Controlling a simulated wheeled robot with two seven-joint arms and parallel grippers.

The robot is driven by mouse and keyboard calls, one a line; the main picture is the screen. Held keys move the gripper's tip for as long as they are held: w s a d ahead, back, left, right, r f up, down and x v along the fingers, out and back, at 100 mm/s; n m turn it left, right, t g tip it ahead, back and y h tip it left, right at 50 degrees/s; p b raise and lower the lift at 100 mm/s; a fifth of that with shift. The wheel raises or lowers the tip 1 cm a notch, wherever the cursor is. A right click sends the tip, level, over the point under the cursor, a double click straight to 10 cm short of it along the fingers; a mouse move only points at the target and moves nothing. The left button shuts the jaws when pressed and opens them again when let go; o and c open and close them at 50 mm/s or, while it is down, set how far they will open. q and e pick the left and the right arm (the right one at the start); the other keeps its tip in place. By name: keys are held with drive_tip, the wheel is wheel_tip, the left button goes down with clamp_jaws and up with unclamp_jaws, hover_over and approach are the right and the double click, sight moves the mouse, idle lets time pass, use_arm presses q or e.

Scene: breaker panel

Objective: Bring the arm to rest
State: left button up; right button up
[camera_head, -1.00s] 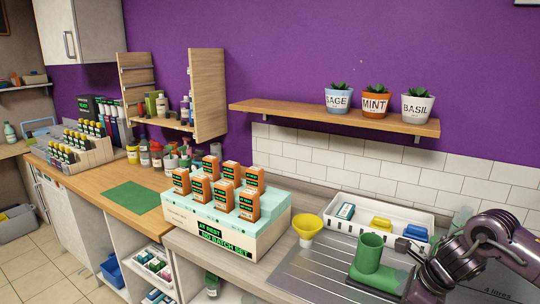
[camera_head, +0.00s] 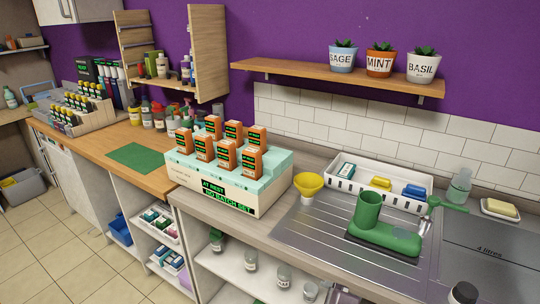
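Neither of my grippers is in view, and no part of either arm shows that I can be sure of. A teal and cream breaker unit (camera_head: 215,198) stands on the counter, with several orange blocks (camera_head: 224,155) upright on its stepped top. Its front display (camera_head: 227,196) reads "AT REST" and "NO BATCH SET".
A yellow funnel (camera_head: 308,184) stands left of the green device. A white tray (camera_head: 345,186) with coloured blocks lies behind it. A clear bottle (camera_head: 459,187) and a soap dish (camera_head: 500,209) are at the right. A wooden shelf (camera_head: 300,76) with three pots hangs above. The drainer's front (camera_head: 310,240) is clear.

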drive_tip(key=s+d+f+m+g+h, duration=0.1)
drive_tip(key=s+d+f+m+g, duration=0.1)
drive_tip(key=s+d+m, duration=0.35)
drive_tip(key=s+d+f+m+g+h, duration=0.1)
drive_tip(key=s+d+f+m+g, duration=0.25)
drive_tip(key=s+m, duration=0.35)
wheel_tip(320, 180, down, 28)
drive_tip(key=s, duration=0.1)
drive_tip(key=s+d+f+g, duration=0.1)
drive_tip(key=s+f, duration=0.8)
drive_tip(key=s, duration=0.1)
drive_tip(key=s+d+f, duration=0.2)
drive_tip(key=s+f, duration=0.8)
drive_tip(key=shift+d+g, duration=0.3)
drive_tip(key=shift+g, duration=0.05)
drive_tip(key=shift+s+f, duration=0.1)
